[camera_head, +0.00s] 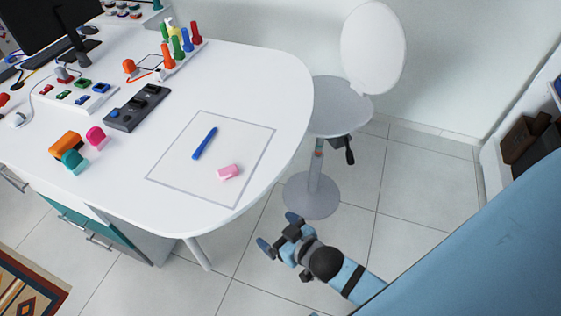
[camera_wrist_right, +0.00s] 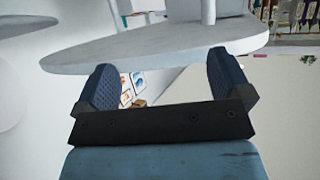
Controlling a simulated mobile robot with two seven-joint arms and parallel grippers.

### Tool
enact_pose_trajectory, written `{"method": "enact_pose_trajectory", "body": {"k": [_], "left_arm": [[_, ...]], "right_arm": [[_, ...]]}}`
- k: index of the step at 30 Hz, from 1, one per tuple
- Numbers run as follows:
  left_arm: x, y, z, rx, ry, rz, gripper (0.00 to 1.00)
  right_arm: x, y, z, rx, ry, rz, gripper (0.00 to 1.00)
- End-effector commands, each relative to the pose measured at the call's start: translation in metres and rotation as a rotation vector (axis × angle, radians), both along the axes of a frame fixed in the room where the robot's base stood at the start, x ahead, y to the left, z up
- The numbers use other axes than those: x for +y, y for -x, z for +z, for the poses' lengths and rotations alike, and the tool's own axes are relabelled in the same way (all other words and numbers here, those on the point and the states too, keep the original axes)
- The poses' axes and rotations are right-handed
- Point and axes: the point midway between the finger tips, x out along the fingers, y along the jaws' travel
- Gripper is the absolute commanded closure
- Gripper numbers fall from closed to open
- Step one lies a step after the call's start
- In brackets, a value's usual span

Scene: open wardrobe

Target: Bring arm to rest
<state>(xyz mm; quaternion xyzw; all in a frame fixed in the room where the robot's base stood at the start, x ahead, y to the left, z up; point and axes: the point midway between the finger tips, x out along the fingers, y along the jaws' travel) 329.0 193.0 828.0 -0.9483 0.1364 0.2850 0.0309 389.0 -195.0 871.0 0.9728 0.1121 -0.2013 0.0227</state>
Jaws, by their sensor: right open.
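My right gripper (camera_head: 279,231) is in the lower middle of the head view, in the air over the tiled floor, off the desk's front right edge. Its fingers are apart and nothing is between them. In the right wrist view the two blue pads of the right gripper (camera_wrist_right: 162,82) stand wide apart, with a pale rounded surface beyond them. My left gripper is in neither view.
A white desk (camera_head: 262,85) carries a blue marker (camera_head: 204,143) and a pink eraser (camera_head: 229,172) within a grey outlined square, plus several colourful items further left. A grey-white chair (camera_head: 340,105) stands right of the desk. Floor tiles (camera_head: 420,180) are clear.

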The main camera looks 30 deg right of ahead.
Motion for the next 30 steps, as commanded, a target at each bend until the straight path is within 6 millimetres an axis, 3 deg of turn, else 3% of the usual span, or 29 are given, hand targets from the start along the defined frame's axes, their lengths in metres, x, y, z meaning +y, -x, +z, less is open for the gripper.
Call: {"method": "enact_pose_trajectory", "body": {"k": [1, 3, 6, 14, 19, 24, 30], "left_arm": [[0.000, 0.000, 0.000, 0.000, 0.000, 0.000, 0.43], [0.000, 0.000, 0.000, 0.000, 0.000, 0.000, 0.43], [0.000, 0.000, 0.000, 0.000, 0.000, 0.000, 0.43], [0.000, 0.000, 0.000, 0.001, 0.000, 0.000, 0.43], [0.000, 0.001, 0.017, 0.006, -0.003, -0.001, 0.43], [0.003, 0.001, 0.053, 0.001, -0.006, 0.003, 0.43], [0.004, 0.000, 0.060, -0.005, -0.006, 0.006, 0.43]], "right_arm": [[-0.001, 0.022, -0.017, 0.065, 0.007, 0.009, 0.04], [0.000, 0.044, -0.033, 0.128, 0.017, 0.029, 0.04], [0.001, 0.059, -0.044, 0.171, 0.024, 0.049, 0.04], [0.001, 0.061, -0.044, 0.176, 0.026, 0.053, 0.04], [0.000, 0.061, -0.024, 0.175, 0.026, 0.051, 0.04], [-0.002, 0.061, 0.011, 0.172, 0.029, 0.046, 0.04], [-0.002, 0.060, 0.016, 0.171, 0.029, 0.045, 0.04]]}}
